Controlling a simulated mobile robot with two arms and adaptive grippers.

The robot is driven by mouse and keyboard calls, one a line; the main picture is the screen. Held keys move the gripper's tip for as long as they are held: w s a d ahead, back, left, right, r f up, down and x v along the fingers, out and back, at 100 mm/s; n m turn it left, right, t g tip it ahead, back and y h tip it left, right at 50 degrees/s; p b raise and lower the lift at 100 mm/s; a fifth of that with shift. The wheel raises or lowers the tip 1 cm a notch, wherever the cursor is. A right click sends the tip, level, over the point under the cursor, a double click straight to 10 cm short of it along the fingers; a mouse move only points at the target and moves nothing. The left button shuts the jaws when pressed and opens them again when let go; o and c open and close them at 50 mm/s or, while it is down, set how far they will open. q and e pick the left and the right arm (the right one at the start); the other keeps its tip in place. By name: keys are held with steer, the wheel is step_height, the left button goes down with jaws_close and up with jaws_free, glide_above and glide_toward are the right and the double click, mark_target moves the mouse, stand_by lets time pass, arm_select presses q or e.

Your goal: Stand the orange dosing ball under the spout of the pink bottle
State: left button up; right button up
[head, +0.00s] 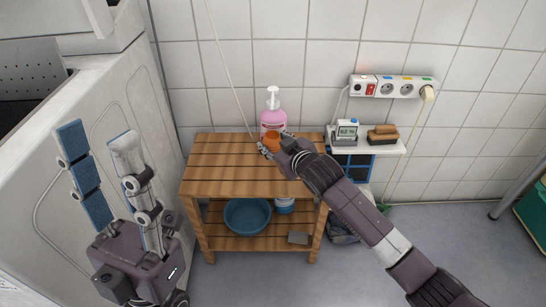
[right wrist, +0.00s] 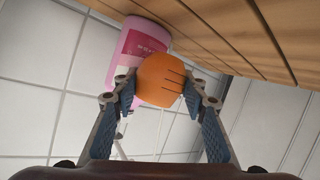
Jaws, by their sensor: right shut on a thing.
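The pink bottle (head: 273,118) with a white pump top (head: 272,98) stands upright at the back edge of the slatted wooden table. In the right wrist view the bottle (right wrist: 138,48) appears partly behind the orange dosing ball (right wrist: 160,78). My right gripper (right wrist: 162,88) is shut on the ball, one finger on each side. In the head view the ball (head: 271,137) is at the front of the bottle, low down by the tabletop; whether it touches the table or bottle I cannot tell. My left gripper (head: 100,145) is open and empty, left of the table.
The wooden table (head: 222,160) has a clear top on the left. A blue basin (head: 247,216) sits on its lower shelf. A small wall shelf (head: 375,147) holds a device and a brown brush, below a power strip (head: 392,87). A white machine stands left.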

mark_target(273, 163)
step_height(273, 163, down, 5)
steer(key=shift+r+b, duration=0.1)
steer(key=shift+b, duration=1.05)
steer(key=o, duration=1)
